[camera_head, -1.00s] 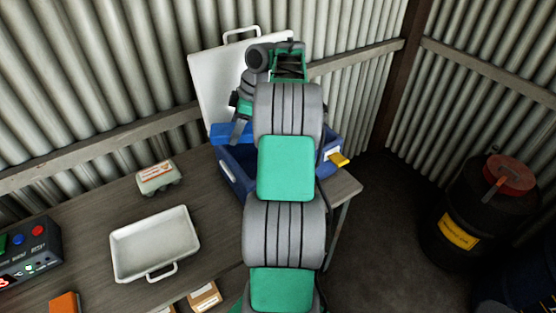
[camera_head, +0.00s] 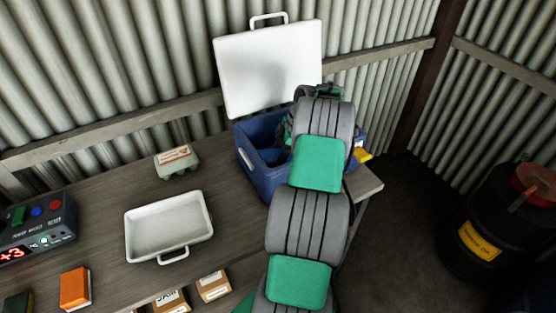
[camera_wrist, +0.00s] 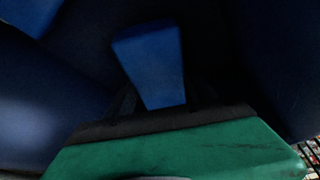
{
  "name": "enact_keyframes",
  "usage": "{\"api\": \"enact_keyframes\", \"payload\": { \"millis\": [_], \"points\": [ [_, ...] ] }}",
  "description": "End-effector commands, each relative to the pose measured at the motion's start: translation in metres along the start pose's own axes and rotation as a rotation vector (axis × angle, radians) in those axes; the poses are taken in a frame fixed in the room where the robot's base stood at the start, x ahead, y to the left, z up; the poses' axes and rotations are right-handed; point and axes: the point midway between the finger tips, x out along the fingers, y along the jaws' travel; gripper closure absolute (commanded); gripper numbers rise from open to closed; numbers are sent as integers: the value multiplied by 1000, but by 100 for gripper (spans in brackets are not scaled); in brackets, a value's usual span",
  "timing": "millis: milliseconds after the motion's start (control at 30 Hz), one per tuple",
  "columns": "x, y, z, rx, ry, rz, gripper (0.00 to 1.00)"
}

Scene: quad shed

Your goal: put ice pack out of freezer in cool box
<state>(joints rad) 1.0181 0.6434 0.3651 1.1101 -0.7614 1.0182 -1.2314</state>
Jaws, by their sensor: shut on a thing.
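The blue cool box (camera_head: 262,187) stands at the right end of the bench with its white lid (camera_head: 268,65) raised at the back. My arm reaches over the box and covers its right part in the head view. My gripper (camera_wrist: 152,100) is down inside the box, mostly hidden from the head. In the wrist view it is shut on the blue ice pack (camera_wrist: 148,58), with dark blue walls around it. I cannot tell whether the pack touches the box floor. The freezer is not recognisable in these views.
A white tray (camera_head: 135,249) and an egg carton (camera_head: 176,161) are on the bench left of the box. A control box (camera_head: 40,228) and an orange block (camera_head: 75,288) are further left. Cartons (camera_head: 213,286) sit at the front. A black drum (camera_head: 480,210) stands right. Corrugated walls close the back.

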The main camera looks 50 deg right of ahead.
Motion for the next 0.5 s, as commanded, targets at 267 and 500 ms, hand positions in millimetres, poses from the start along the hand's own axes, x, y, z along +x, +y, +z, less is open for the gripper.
{"api": "enact_keyframes", "payload": {
  "millis": [267,500],
  "points": [
    [17,1,7,-2,0,3,100],
    [21,0,9,-1,0,1,35]
  ]
}}
